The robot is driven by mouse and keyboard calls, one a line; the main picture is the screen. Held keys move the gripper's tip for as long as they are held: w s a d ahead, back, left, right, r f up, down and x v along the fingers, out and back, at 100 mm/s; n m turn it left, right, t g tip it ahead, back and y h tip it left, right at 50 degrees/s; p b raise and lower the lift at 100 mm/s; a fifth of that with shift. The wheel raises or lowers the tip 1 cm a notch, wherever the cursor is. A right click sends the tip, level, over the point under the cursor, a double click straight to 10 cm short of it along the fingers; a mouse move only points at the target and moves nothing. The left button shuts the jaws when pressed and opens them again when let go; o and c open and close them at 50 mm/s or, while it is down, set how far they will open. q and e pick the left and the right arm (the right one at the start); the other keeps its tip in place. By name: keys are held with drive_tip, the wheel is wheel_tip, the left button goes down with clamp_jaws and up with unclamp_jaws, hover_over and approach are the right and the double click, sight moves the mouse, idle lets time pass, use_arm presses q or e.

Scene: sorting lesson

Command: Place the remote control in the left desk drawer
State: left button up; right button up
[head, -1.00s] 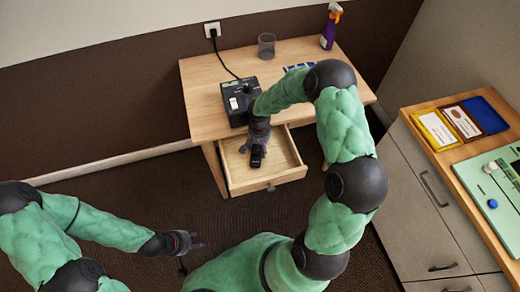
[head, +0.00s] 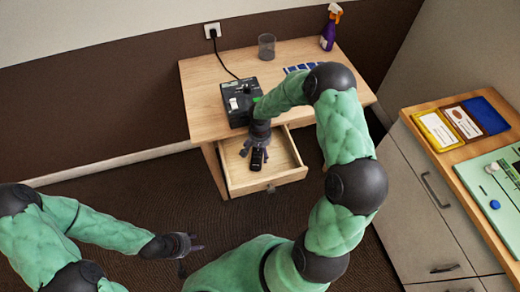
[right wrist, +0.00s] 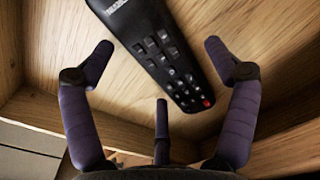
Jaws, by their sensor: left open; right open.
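The black remote control (head: 258,161) is inside the open desk drawer (head: 284,158), at its left part. In the right wrist view the remote (right wrist: 165,55) lies over the wooden drawer floor, its red button towards me. My right gripper (head: 258,145) is over the drawer at the remote's far end. Its purple fingers (right wrist: 160,75) are spread on both sides of the remote, apart from it. My left gripper (head: 194,243) is open and empty, low over the carpet left of the drawer.
The desk (head: 205,100) holds a black device (head: 238,100) with a cord to the wall socket, a grey cup (head: 266,46) and a purple spray bottle (head: 328,32). A cabinet (head: 425,180) with coloured trays (head: 462,122) and a green board (head: 500,190) stands right.

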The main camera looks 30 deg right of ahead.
sight(260, 152)
drive_tip(key=shift+r, duration=0.2)
wheel_tip(260, 152, up, 12)
drive_tip(key=p, duration=0.4)
